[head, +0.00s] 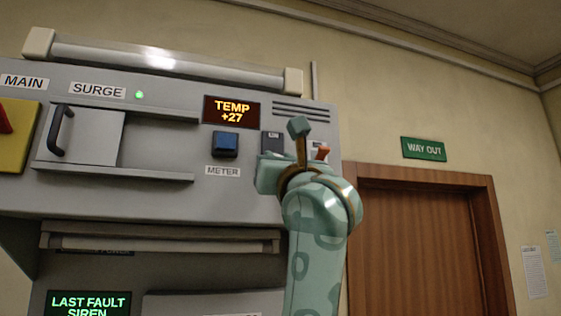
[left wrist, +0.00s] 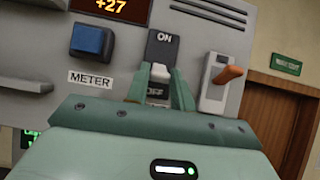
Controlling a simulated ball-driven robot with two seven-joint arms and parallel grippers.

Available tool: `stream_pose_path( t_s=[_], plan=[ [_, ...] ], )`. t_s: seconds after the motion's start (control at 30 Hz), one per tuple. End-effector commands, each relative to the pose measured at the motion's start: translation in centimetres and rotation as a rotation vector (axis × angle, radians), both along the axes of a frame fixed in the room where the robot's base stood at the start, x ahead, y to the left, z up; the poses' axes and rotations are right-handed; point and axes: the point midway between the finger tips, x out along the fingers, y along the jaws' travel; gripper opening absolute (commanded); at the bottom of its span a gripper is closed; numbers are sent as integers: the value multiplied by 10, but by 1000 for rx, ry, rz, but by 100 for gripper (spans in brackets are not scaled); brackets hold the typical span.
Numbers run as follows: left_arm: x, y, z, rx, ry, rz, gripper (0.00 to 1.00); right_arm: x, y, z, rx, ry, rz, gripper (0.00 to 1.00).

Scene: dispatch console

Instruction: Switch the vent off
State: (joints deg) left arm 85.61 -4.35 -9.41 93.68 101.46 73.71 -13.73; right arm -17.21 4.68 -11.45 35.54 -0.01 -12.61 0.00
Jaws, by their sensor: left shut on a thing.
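A switch with a dark plate marked ON at the top and OFF at the bottom is on the grey console, right of the METER button; its plate shows in the left wrist view (left wrist: 162,45) and the head view (head: 272,141). No label reading VENT is legible. My left gripper (head: 284,148) is at this switch. In the left wrist view its fingers (left wrist: 160,82) are shut on the pale switch lever (left wrist: 159,72), between the ON and OFF marks. The fingers hide part of the lever, so its exact position is unclear. My right gripper is not in view.
An orange lever switch (left wrist: 229,75) sits close to the right of my gripper. The blue METER button (head: 225,144) is to the left, under the TEMP +27 display (head: 232,110). A black-handled drawer or cover (head: 95,137) is farther left. A brown door (head: 425,240) stands right.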

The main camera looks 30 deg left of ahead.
Motion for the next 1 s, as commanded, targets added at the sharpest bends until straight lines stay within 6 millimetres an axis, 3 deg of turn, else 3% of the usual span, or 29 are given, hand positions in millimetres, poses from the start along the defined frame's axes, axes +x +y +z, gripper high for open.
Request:
stream_pose_path(
  t_s=[0.13,0.17,0.23,0.63,1.0],
  plan=[
    [0,0,1,1,0,1,1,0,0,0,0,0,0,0],
    [0,0,1,1,0,1,29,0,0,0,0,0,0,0],
    [0,0,1,1,0,1,45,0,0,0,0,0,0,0],
    [-5,-7,-7,0,0,0,45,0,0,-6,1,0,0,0],
    [-53,-65,-64,-1,0,-5,45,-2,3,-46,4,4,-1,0]
  ],
)
